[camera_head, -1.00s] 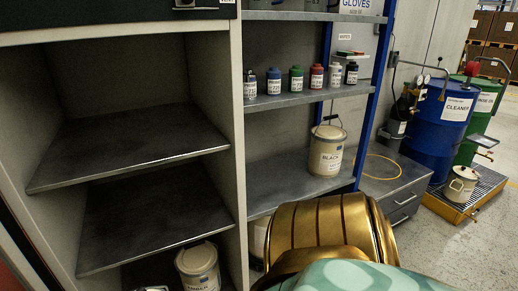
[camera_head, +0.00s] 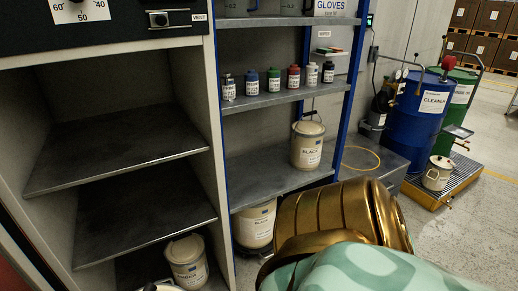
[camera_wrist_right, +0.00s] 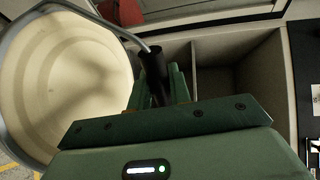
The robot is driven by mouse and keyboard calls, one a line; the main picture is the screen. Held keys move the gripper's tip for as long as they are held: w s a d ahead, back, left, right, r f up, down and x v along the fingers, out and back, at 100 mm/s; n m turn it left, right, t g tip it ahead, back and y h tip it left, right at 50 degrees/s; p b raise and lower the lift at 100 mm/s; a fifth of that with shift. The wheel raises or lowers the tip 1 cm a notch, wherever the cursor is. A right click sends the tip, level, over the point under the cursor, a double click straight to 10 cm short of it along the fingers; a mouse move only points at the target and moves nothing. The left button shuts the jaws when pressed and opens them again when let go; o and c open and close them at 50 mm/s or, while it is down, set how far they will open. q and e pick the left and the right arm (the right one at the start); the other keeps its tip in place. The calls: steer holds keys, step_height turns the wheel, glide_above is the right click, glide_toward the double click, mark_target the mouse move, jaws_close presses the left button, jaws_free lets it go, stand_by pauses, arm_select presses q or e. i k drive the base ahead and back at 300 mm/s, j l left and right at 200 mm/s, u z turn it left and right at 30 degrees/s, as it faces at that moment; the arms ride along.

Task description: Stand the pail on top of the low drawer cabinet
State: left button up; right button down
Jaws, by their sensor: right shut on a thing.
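In the right wrist view, my right gripper (camera_wrist_right: 165,85) is shut on the black grip of the wire handle (camera_wrist_right: 152,62) of a cream pail (camera_wrist_right: 65,85). The pail's round top and grey rim fill the left of that view. I cannot tell whether I see a lid or the inside, or what is under it. The low drawer cabinet (camera_head: 391,178) is grey, beyond the shelf rack in the head view, with a yellow hose loop (camera_head: 361,158) on top. The held pail and right gripper are outside the head view; my left gripper shows in neither view.
Blue (camera_head: 418,110) and green (camera_head: 455,112) drums and a small pot (camera_head: 437,173) stand on a yellow-edged pallet right of the cabinet. Floor (camera_head: 470,225) is clear at right.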

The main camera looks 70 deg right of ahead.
mark_target(354, 155)
steer(key=l+z, duration=0.95)
steer(key=i+l+z, duration=0.1)
steer(key=l, duration=0.3)
steer(key=l+z, duration=0.1)
steer(key=l, duration=0.25)
steer(key=i+l+z, duration=0.1)
steer(key=l, duration=0.25)
steer(key=i+l+z, duration=0.1)
steer(key=l, duration=0.25)
steer(key=i+l+z, duration=0.25)
steer(key=i+l, duration=0.15)
steer(key=l, duration=0.3)
steer(key=i+l, duration=0.15)
steer(key=l, duration=0.2)
steer(key=i+l, duration=0.15)
steer(key=l, duration=0.2)
steer(key=i+l, duration=0.15)
steer(key=l, duration=0.15)
steer(key=i+l, duration=0.15)
steer(key=l, duration=0.2)
steer(key=i+l, duration=0.15)
steer(key=l, duration=0.2)
